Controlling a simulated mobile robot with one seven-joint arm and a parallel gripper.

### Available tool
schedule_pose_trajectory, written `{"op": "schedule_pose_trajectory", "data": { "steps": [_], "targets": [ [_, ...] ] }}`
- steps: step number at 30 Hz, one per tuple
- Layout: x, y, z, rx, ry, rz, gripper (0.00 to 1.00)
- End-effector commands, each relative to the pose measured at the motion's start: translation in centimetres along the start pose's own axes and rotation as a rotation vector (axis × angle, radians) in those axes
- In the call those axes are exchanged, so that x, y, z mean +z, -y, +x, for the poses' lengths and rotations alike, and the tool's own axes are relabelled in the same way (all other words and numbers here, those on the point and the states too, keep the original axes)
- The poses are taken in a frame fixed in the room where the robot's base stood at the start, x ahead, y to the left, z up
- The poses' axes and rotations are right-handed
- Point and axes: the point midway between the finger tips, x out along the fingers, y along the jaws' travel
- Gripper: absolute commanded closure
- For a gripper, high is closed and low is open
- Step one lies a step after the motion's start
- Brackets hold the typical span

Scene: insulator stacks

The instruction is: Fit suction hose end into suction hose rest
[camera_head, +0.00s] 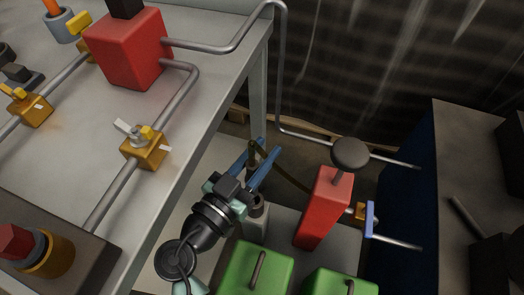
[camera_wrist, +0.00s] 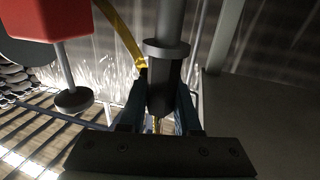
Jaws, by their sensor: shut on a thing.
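My gripper (camera_head: 264,158) has two blue fingers pointing away and up in the head view. They are closed around the dark olive hose end (camera_head: 253,149). The thin olive-yellow suction hose (camera_head: 286,177) runs from there down to the right, towards the red box. A grey post with a dark, hollow-looking top, apparently the hose rest (camera_head: 258,204), stands beside the fingers on the near side. In the wrist view the dark post (camera_wrist: 163,88) fills the middle and hides most of the grip. The yellow hose (camera_wrist: 123,36) passes behind it. I cannot tell whether post and hose end touch.
A red box (camera_head: 322,208) with a grey round knob (camera_head: 350,153) stands right of the gripper. Green boxes (camera_head: 254,270) are in front. The white table (camera_head: 215,100) with pipes and valves is left. A bent grey pipe (camera_head: 279,80) runs behind.

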Motion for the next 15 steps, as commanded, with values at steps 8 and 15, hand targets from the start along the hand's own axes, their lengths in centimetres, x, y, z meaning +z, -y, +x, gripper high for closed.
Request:
{"op": "schedule_pose_trajectory", "data": {
  "steps": [8, 15],
  "targets": [
    [2.0, 0.0, 0.0, 0.000, -0.001, 0.001, 1.00],
    [2.0, 0.0, 0.0, 0.000, -0.001, 0.001, 1.00]
  ]
}}
